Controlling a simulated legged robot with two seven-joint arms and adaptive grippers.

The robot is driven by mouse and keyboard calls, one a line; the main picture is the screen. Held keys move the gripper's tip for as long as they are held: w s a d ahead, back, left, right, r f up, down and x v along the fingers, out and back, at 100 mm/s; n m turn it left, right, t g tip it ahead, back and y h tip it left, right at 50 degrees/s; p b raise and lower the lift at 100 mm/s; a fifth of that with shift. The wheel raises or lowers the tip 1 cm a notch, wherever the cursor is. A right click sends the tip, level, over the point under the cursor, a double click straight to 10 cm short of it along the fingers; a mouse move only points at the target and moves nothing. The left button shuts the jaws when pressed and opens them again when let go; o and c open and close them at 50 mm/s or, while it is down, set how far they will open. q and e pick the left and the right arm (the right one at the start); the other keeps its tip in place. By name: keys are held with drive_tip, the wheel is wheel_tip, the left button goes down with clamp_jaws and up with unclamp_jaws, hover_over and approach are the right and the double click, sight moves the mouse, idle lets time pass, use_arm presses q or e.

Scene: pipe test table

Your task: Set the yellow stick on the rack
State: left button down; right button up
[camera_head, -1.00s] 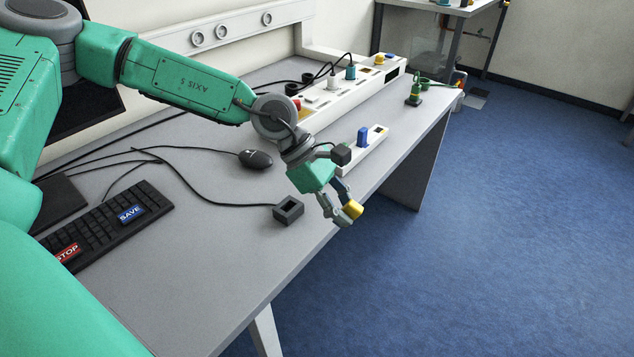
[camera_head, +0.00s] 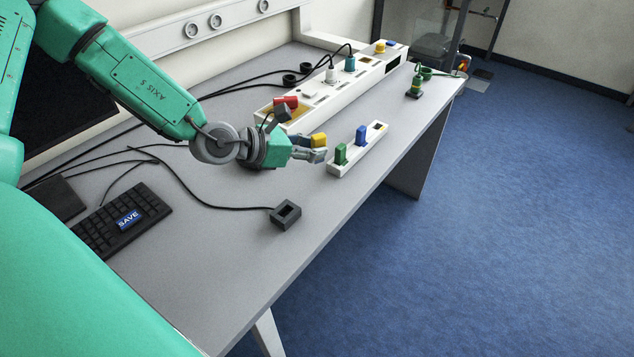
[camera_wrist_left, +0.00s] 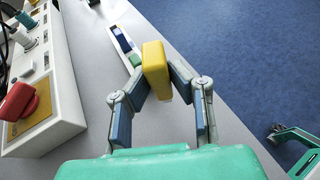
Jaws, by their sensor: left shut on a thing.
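My left gripper (camera_head: 318,149) is shut on the yellow stick (camera_head: 319,140) and holds it above the table, just left of the rack. The rack (camera_head: 353,163) is a low white bar near the table's front edge. A green stick (camera_head: 340,154) and a blue stick (camera_head: 361,136) stand upright in it. In the left wrist view the yellow stick (camera_wrist_left: 155,68) sits between my fingertips (camera_wrist_left: 157,82), apart from the rack (camera_wrist_left: 118,37) beyond. A green and grey part at that view's lower right may be my right gripper; its jaws are unclear.
A long white panel (camera_head: 322,98) with a red button (camera_head: 287,102) and plugs runs behind my left gripper. The table's front middle is clear.

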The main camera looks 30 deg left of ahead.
use_arm(q)
drive_tip(key=f+b, duration=0.1)
drive_tip(key=f, duration=0.1)
drive_tip(key=a+f+b, duration=0.1)
drive_tip(key=f, duration=0.2)
drive_tip(key=shift+a+f, duration=0.1)
drive_tip(key=shift+f, duration=0.2)
drive_tip(key=f, duration=0.1)
drive_tip(key=f+b, duration=0.1)
drive_tip(key=f, duration=0.1)
drive_tip(key=shift+d+f+b, duration=0.3)
drive_tip(key=shift+d+f, duration=0.05)
drive_tip(key=shift+f, duration=0.05)
drive_tip(key=shift+a+f, duration=0.1)
drive_tip(key=shift+f, duration=0.2)
drive_tip(key=shift+a, duration=0.1)
drive_tip(key=c, duration=1.5)
unclamp_jaws()
drive_tip(key=shift+a, duration=0.1)
